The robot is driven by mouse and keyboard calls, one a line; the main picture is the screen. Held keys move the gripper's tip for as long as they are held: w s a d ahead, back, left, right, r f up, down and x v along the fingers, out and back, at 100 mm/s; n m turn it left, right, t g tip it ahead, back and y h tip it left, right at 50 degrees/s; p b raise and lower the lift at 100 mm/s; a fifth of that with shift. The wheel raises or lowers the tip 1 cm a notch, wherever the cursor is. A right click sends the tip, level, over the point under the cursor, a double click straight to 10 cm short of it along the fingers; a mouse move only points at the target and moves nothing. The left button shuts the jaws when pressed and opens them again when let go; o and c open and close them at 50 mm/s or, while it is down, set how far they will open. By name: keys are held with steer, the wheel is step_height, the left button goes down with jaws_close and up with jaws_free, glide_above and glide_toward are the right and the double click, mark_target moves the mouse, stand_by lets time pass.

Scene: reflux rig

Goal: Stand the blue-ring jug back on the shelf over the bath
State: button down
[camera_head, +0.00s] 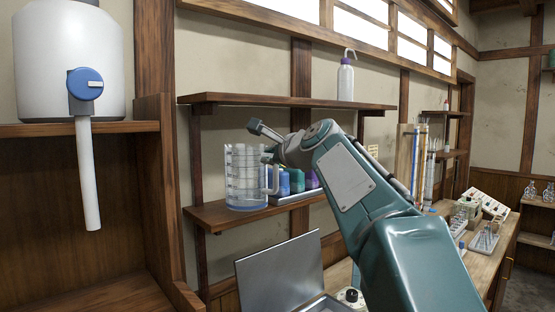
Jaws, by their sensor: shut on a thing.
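The blue-ring jug (245,180) is clear, with measuring marks and a blue base. It is upright at the lower shelf (212,214), left of centre; I cannot tell whether its base touches the board. My gripper (271,161) reaches in from the right and is shut on the jug at its handle side. The fingertips are small and partly hidden. The bath (278,272), a metal box with its lid raised, sits below the shelf.
Blue, green and purple bottles (298,181) stand in a tray just right of the jug. An upper shelf (275,101) holds a white wash bottle (345,82). A large white tank (68,60) with a blue tap is at left. Glassware crowds the right bench (490,255).

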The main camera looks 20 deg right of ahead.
mark_target(259, 162)
steer(key=shift+s+a+f+x, duration=0.1)
steer(key=shift+a+x, duration=0.1)
steer(key=shift+x, duration=1.2)
steer(key=shift+s+a+f+x, duration=0.1)
steer(key=shift+a+x, duration=0.15)
steer(key=shift+x, duration=1.2)
steer(key=shift+a+f+x, duration=0.1)
steer(key=shift+a+x, duration=0.1)
steer(key=shift+x, duration=1.2)
steer(key=shift+f, duration=0.2)
jaws_free()
steer(key=shift+v, duration=2.5)
steer(key=v, duration=1.2)
steer(key=s+a+f+n+g+h, duration=0.1)
steer(key=s+a+f+n+g, duration=0.1)
steer(key=s+f+n, duration=0.5)
steer(key=s+a+f+n+g+h, duration=0.1)
steer(key=s+a+f+n+g, duration=0.1)
steer(key=s+f+n+g, duration=0.2)
steer(key=s+a+f+n+g+h, duration=0.1)
steer(key=s+a+f+n+g, duration=0.1)
steer(key=s+f+n, duration=0.8)
steer(key=s+f+g, duration=0.1)
steer(key=s+f, duration=0.2)
steer(key=f, duration=0.4)
steer(key=s+f, duration=0.3)
steer(key=f, duration=0.5)
steer(key=shift+f+n+g+h, duration=0.15)
steer(key=shift+n+g+h, duration=0.15)
steer(key=shift+g, duration=0.1)
